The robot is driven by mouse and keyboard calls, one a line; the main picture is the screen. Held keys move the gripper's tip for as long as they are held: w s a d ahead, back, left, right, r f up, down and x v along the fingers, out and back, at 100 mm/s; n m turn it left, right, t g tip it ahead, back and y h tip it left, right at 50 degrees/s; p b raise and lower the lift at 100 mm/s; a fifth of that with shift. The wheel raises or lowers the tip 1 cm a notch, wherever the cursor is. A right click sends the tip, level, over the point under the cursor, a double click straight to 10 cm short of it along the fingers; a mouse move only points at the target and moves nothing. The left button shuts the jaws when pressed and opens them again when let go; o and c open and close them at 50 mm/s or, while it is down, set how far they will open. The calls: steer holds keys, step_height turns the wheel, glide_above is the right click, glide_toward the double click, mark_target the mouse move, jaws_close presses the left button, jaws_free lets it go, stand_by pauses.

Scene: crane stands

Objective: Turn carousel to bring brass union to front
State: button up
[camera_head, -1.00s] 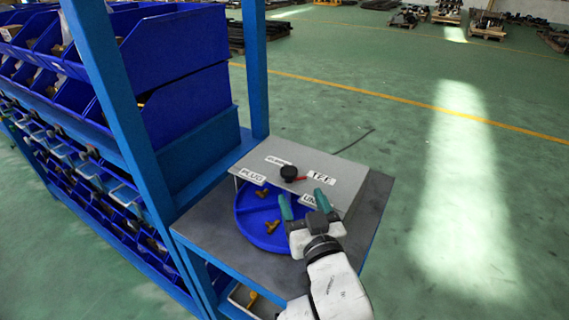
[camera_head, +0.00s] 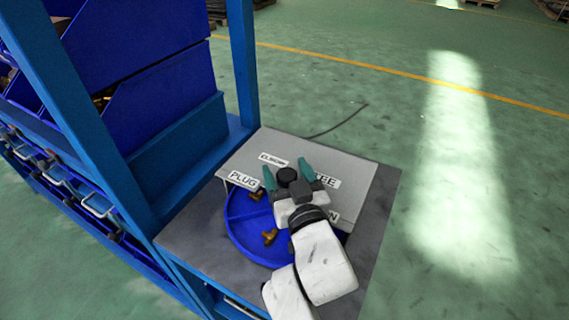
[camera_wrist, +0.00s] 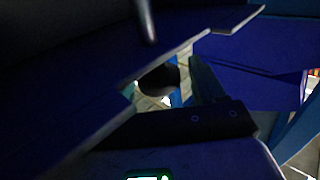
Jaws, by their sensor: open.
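The carousel (camera_head: 238,229) is a round blue tray with dividers, partly under a grey cover (camera_head: 349,186). The cover carries labels reading PLUG, ELBOW and TEE; one at the front right is partly hidden by my gripper. Brass fittings (camera_head: 269,237) lie in the exposed front left of the tray; I cannot tell which is the union. A black knob (camera_head: 288,174) stands on the cover. My gripper (camera_head: 287,168) is open, its teal fingers on either side of the knob in the head view; contact cannot be told. The knob also shows, dark, in the wrist view (camera_wrist: 158,80).
A blue rack post (camera_head: 243,65) and blue bins (camera_head: 150,105) stand to the left. The carousel sits on a grey table top (camera_head: 190,238). Open green floor lies to the right and behind, with a dark cable (camera_head: 340,124) on it.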

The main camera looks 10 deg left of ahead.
jaws_close()
stand_by(0.7)
